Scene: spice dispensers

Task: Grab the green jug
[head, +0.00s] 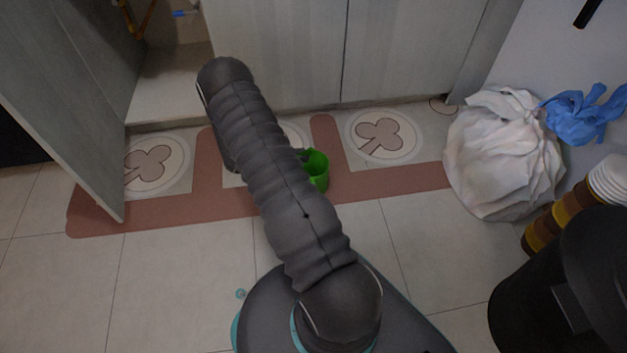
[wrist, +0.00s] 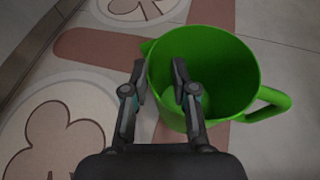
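The green jug (head: 317,171) stands on the floor mat in the head view, partly hidden behind my arm. In the wrist view the jug (wrist: 237,70) is seen from above, with its open mouth facing the camera, its spout at the left and its handle at the right. My gripper (wrist: 158,75) is open, with a gap between its two fingers. The fingers show over the left part of the jug's mouth and wall, and nothing is held between them. I cannot tell whether a finger touches the jug. My gripper is hidden in the head view.
A pink-brown mat (head: 225,205) with clover pictures lies before grey cabinets (head: 290,50). A cabinet door (head: 65,100) stands open at the left. A white bag (head: 505,155), a blue bag (head: 585,112) and a black bin (head: 575,280) are at the right. Tiled floor in front is clear.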

